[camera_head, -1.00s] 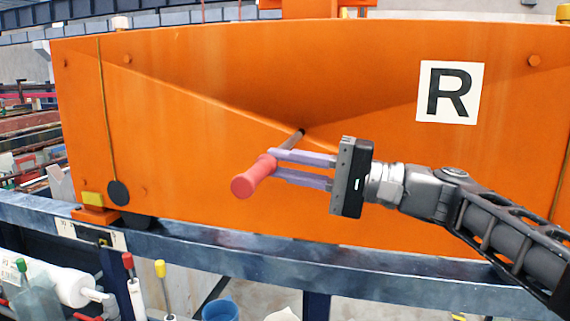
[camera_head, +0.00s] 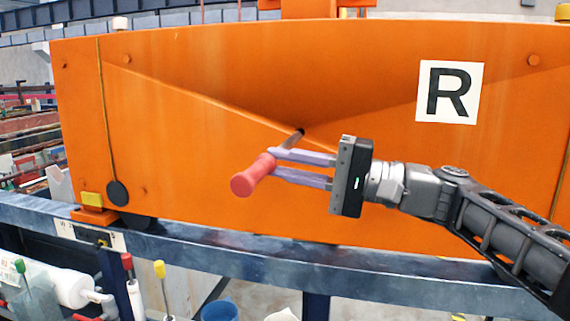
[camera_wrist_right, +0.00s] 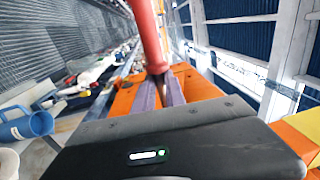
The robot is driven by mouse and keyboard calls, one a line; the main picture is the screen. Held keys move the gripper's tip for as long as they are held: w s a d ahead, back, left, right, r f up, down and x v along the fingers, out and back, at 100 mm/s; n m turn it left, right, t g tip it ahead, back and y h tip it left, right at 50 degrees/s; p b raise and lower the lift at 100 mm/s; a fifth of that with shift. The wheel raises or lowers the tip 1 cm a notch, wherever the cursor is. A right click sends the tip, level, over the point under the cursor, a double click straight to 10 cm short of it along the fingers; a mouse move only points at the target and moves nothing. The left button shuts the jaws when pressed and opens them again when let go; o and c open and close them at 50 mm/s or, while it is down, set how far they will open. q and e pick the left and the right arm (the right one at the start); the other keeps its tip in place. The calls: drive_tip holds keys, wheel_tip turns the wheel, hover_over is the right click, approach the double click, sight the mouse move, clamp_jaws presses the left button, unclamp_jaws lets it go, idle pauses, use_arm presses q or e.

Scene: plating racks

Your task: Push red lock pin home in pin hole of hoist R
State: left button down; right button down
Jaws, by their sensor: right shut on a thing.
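The red lock pin (camera_head: 254,175) has a red handle and a grey metal shaft. Its shaft tip meets the dark pin hole (camera_head: 301,131) in the orange face of hoist R (camera_head: 220,190), with part of the shaft showing outside. My right gripper (camera_head: 273,163) comes from the right and is shut on the pin near where handle and shaft join. The right wrist view also shows the red handle (camera_wrist_right: 148,35) at the finger ends. How deep the tip sits is hidden. My left gripper is not in view.
A blue-grey rail (camera_head: 240,259) runs below the hoist. A white sign with R (camera_head: 449,92) is on the hoist's face. Yellow- and red-topped tools, a white roll (camera_head: 72,290) and a blue cup (camera_head: 219,311) are at the lower left.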

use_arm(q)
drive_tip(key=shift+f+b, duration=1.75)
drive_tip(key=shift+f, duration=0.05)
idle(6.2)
